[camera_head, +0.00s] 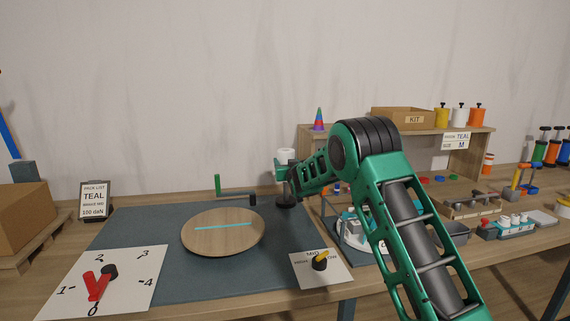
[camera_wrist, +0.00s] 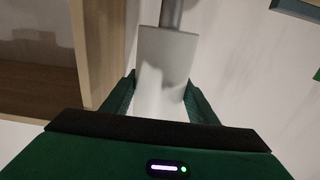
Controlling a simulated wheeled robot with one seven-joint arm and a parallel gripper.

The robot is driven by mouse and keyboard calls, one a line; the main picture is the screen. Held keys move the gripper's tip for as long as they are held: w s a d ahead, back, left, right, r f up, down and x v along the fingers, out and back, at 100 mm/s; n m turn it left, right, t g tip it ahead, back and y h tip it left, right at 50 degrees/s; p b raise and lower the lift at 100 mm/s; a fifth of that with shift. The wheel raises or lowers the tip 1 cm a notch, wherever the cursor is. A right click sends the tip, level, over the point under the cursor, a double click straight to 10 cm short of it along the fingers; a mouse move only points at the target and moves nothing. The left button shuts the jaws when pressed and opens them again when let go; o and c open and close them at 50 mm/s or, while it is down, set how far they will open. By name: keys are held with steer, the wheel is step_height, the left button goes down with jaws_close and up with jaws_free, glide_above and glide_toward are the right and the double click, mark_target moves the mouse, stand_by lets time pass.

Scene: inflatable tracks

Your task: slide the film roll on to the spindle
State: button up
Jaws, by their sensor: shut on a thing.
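The film roll is a white cylinder. It stands upright at the end of my arm in the head view (camera_head: 286,155), and fills the middle of the wrist view (camera_wrist: 165,75). My gripper (camera_head: 284,169) is shut on it, with a green finger on each side in the wrist view (camera_wrist: 163,100). A grey rod (camera_wrist: 172,14) shows at the roll's far end in the wrist view; I cannot tell whether it is the spindle or a core. A dark round base with a short post (camera_head: 286,202) stands below my gripper on the mat. Whether the roll is around the post is hidden.
A round wooden turntable (camera_head: 222,246) with a cyan line and a green crank arm (camera_head: 218,186) lie left of the post. A dial card (camera_head: 98,285) and a knob card (camera_head: 320,266) are in front. A wooden shelf (camera_head: 465,146) stands behind my arm, right of the roll.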

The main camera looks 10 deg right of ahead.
steer(key=shift+f, duration=1.15)
steer(key=shift+f, duration=2.6)
steer(key=o, duration=1.5)
steer(key=shift+s+f, duration=0.1)
steer(key=shift+f, duration=0.05)
steer(key=s, duration=1)
steer(key=shift+s, duration=0.3)
steer(key=shift+d, duration=0.1)
